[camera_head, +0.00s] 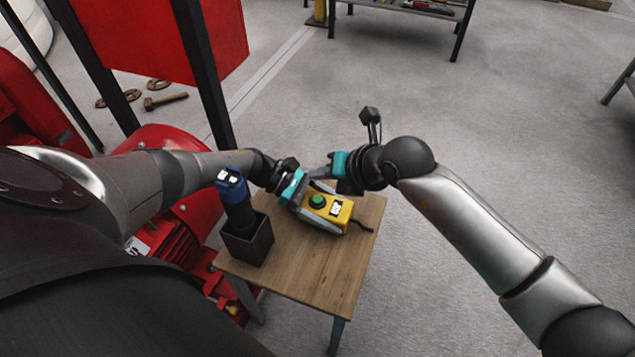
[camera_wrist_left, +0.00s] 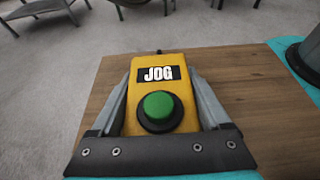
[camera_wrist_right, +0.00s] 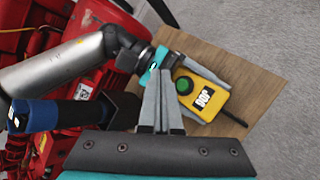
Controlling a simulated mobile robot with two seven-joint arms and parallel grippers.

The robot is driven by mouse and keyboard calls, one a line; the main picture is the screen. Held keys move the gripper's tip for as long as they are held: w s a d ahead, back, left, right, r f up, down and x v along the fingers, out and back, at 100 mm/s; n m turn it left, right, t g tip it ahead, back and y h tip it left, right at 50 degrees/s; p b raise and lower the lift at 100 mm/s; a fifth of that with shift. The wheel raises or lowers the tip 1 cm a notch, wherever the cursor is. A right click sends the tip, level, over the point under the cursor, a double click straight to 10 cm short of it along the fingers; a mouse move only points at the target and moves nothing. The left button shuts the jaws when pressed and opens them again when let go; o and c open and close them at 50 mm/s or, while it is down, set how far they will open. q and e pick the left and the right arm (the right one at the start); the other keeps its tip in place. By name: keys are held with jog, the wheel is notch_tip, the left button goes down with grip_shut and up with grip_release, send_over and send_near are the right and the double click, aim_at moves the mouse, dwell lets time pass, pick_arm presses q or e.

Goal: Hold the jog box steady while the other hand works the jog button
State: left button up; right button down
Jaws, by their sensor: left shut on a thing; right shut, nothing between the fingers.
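The yellow jog box (camera_head: 340,214) lies on the small wooden table, with its green button (camera_head: 317,200) facing up. My left gripper (camera_head: 322,205) is shut on the box from the left. In the left wrist view its fingers press along both sides of the box (camera_wrist_left: 150,58), and the button (camera_wrist_left: 159,108) is between them, uncovered. My right gripper (camera_head: 324,172) is shut and empty, at the far side of the box. In the right wrist view its closed fingers (camera_wrist_right: 163,80) appear just left of the button (camera_wrist_right: 184,85); I cannot tell their height above it.
A dark open holder (camera_head: 247,242) with a blue and black tool (camera_head: 236,200) stands on the table (camera_head: 300,275) near my left arm. Red machinery (camera_head: 175,240) is close on the left. The table's front and right are clear. A short dark cable (camera_head: 362,226) leaves the box.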

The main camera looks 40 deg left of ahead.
dwell(0.3)
pick_arm(q)
jog(key=o, duration=1.6)
jog(key=shift+c, duration=0.2)
jog(key=v, duration=1.1)
jog(key=shift+a, duration=0.1)
jog(key=shift+s+a+r, duration=0.15)
jog(key=shift+a, duration=0.3)
jog(key=shift+r, duration=0.1)
